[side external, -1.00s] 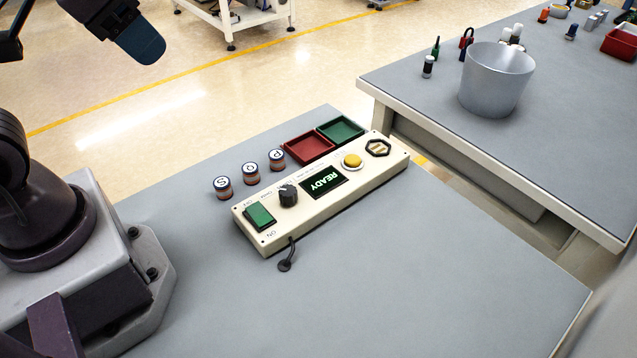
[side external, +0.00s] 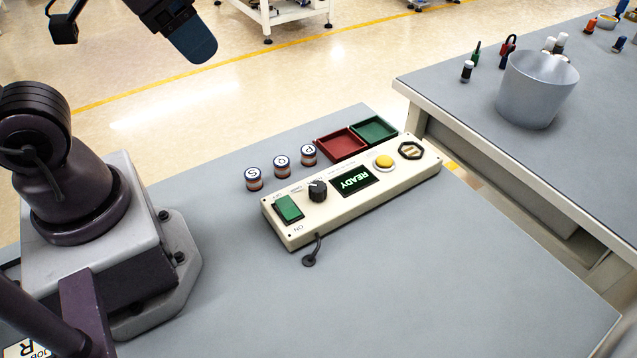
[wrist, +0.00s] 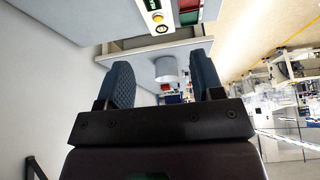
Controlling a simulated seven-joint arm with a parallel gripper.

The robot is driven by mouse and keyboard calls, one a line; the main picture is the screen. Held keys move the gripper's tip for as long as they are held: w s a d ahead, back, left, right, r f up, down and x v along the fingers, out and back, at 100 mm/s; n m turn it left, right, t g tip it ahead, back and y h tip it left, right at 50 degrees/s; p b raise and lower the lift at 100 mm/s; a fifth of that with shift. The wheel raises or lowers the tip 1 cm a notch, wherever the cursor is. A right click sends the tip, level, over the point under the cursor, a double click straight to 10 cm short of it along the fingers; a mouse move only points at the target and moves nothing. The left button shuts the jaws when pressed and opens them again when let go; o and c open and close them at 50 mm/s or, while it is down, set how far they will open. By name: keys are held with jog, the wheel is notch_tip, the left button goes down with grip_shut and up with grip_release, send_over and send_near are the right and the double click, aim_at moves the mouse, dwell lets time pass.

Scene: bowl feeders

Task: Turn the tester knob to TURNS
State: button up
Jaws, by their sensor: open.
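The cream tester (side external: 350,205) lies on the grey bench, with a lit display (side external: 357,182) reading READY. Its black knob (side external: 318,191) stands between the display and a green rocker switch (side external: 289,208). The printing around the knob is too small to read, so I cannot tell its setting. My gripper (side external: 190,38) is high at the upper left, well away from the knob. In the wrist view my gripper (wrist: 163,78) has its two blue fingers wide apart with nothing between them. Part of the tester (wrist: 151,6) shows at the top there; the knob does not.
Three labelled round pieces, S (side external: 254,179), Q (side external: 281,168) and P (side external: 308,155), stand behind the tester. A red tray (side external: 341,144) and a green tray (side external: 374,130) adjoin it. A grey bucket (side external: 536,90) stands on the other bench. The bench before the tester is clear.

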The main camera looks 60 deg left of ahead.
jog(key=w+d+f+g+h, duration=0.1)
jog(key=w+d+f+g, duration=0.2)
jog(key=f, duration=0.2)
jog(key=n+g+y, duration=0.1)
jog(key=n+g, duration=0.1)
jog(key=n, duration=1.6)
send_near(318, 186)
notch_tip(318, 186, down, 10)
jog(key=shift+w+d+f, duration=0.1)
jog(key=shift+f, duration=0.05)
jog(key=shift+c, duration=0.4)
jog(key=c, duration=0.8)
jog(key=shift+c, duration=0.2)
